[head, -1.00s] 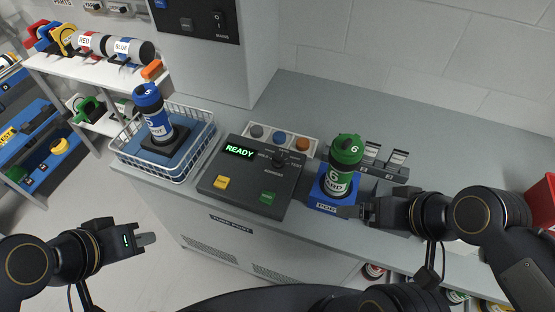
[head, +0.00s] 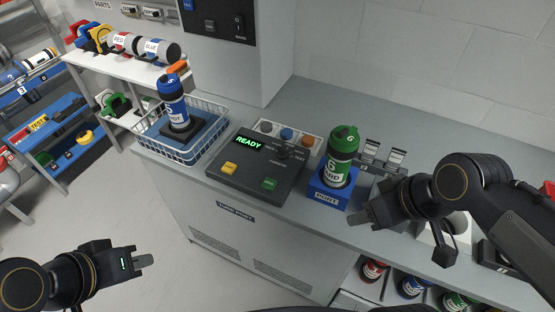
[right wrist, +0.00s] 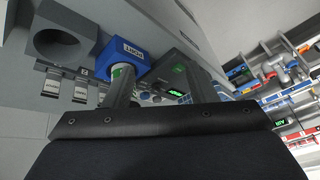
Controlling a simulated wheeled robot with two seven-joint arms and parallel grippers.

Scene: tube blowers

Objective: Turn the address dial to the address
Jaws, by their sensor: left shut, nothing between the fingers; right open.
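The dark control console (head: 257,180) stands on the counter with a green READY display (head: 250,144). A black dial knob (head: 283,151) sits at its upper right; the markings around it are too small to read. My right gripper (head: 374,216) is open and empty, in front and to the right of the blue port block (head: 328,195), apart from the knob. In the right wrist view its spread fingers (right wrist: 162,88) frame the console (right wrist: 182,70) beyond, beside the port block (right wrist: 124,53). My left gripper (head: 144,261) is shut and empty, low over the floor, away from the counter.
A green-capped canister (head: 342,158) stands upright in the port block, close to the console's right. A blue canister (head: 173,103) stands in a wire basket (head: 181,158) at the left. Yellow (head: 230,169) and green (head: 269,184) buttons are on the console.

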